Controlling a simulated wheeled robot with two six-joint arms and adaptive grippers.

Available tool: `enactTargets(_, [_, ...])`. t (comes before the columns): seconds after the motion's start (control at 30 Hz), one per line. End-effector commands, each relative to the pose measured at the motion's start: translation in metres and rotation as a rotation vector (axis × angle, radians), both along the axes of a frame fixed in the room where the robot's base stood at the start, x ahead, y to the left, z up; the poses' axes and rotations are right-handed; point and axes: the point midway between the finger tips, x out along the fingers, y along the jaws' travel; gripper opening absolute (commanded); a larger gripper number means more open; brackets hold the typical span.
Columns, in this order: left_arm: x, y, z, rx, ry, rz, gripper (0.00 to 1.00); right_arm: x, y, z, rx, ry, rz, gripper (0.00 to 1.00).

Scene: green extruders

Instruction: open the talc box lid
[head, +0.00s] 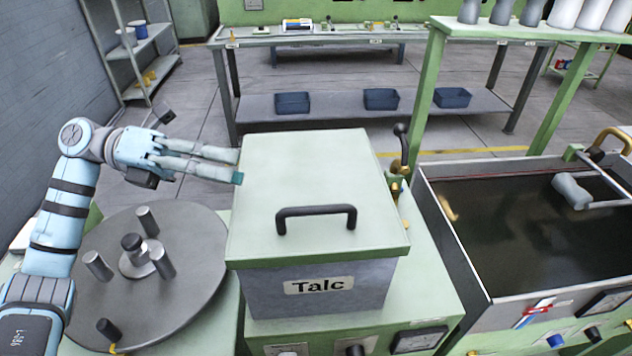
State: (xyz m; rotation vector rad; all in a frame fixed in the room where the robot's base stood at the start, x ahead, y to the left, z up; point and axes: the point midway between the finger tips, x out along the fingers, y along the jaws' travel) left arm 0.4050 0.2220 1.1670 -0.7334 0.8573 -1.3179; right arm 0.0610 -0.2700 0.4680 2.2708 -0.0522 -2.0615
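The talc box (258,296) is a grey metal box with a "Talc" label on its front, standing on a green machine top. Its pale green lid (320,180) lies shut on it. A black bar handle (316,211) stands up near the lid's front edge. My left gripper (240,167) is at the lid's back left edge, its grey fingers pointing right. A gap shows between the fingers, and nothing is seen between them. Whether the fingertips touch the lid cannot be told. My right gripper is not in view.
A round grey turntable (195,240) with upright metal pegs lies left of the box. A tank of dark liquid (530,225) stands to the right. A brass valve with a black lever (402,150) rises by the lid's right edge. A workbench (300,40) stands behind.

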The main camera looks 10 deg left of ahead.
Motion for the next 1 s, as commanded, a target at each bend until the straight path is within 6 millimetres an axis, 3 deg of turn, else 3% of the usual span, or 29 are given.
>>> enactTargets(0.07, [-0.007, 0.009, -0.005, 0.078, -0.004, -0.029, 0.31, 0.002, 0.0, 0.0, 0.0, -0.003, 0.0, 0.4])
enactTargets(0.17, [-0.01, 0.005, -0.01, 0.108, -0.001, -0.043, 0.31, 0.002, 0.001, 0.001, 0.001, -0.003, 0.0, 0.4])
enactTargets(0.4, [-0.011, -0.053, -0.021, 0.1, -0.003, -0.047, 0.31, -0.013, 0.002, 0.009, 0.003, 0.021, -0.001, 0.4])
enactTargets(0.6, [-0.011, -0.099, -0.03, 0.098, -0.003, -0.046, 0.31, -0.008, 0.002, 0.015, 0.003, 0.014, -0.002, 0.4])
enactTargets(0.8, [-0.01, -0.124, -0.037, 0.098, -0.002, -0.046, 0.31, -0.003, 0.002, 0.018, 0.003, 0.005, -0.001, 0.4])
enactTargets(1.0, [-0.01, -0.129, -0.039, 0.101, -0.001, -0.045, 0.31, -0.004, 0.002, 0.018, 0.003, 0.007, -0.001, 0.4])
